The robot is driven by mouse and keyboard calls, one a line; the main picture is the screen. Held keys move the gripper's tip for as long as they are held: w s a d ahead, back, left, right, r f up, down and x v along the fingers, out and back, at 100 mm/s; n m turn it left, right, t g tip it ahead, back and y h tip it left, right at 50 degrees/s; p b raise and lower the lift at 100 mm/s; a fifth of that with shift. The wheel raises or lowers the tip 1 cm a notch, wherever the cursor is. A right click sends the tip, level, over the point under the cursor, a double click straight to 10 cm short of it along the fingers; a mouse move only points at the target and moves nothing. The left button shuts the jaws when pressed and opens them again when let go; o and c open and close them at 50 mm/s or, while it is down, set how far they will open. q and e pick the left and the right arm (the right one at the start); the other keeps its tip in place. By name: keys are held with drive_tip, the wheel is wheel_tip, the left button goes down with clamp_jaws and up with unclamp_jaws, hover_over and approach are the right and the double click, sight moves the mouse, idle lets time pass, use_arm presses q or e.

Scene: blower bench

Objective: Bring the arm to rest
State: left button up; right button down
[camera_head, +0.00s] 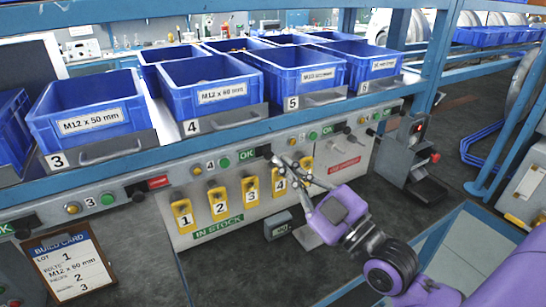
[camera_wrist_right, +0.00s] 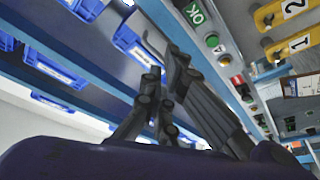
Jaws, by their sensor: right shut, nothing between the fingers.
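My right gripper (camera_head: 289,166) is at the end of a purple arm that comes in from the lower right. Its dark fingers are shut with nothing between them. They are in front of the panel with yellow tags numbered 1 to 4, overlapping the tag marked 4 (camera_head: 280,184) in the head view. I cannot tell whether they touch the panel. In the right wrist view the gripper (camera_wrist_right: 166,72) shows against the blue shelf rails, also empty. My left gripper is not in view.
Blue bins (camera_head: 216,94) stand on the shelf above the panel. A build card (camera_head: 75,264) is at the lower left. Dark floor is open at right.

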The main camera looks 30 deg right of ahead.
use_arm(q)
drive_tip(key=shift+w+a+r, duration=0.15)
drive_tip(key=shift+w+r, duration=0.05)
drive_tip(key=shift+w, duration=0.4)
use_arm(e)
drive_tip(key=shift+s, duration=0.45)
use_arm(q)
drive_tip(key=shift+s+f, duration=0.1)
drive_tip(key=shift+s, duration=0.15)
